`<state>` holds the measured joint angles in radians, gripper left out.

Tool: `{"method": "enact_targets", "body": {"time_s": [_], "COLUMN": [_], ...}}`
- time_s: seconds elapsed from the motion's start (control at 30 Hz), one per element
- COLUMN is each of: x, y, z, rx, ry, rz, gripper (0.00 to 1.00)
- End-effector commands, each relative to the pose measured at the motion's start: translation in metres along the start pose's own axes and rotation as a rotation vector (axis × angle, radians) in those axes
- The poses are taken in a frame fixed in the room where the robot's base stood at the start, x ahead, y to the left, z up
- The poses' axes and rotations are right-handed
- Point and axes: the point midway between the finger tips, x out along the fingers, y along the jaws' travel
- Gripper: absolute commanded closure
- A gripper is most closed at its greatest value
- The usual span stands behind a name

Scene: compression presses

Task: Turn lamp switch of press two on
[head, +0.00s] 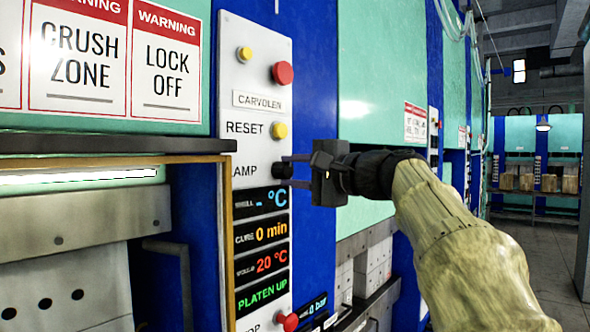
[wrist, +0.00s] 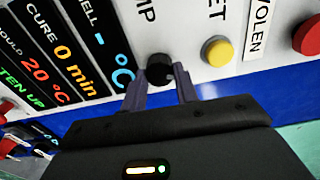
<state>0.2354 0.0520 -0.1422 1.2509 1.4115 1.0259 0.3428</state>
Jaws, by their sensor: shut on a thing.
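The lamp switch (wrist: 159,69) is a small black knob on the white control panel (head: 258,75) of the press in front of me. In the head view the knob (head: 281,171) sits just right of the partly covered "LAMP" label. My gripper (head: 292,171) reaches in from the right, its fingers at the knob. In the wrist view my gripper's two fingers (wrist: 158,80) stand on either side of the knob and are shut on it. Which way the knob is turned cannot be told. A lit tube (head: 75,176) shows inside the press opening at the left.
A yellow reset button (head: 279,131) sits just above the knob, with a red button (head: 283,73) higher up. Displays (head: 262,235) lie directly below. Another red button (head: 289,321) is at the panel's bottom. A floor aisle (head: 535,255) is open at the right.

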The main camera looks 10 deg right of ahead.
Motion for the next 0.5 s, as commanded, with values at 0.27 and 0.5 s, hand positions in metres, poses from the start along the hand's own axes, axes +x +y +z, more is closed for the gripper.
{"method": "enact_targets", "body": {"time_s": [0.27, 0.5], "x": [0.0003, 0.0005], "y": [0.0015, 0.0022], "z": [-0.0003, -0.0003], "rx": [0.179, 0.243], "ry": [-0.001, -0.001], "rz": [0.004, 0.004], "gripper": [0.93, 0.93]}}
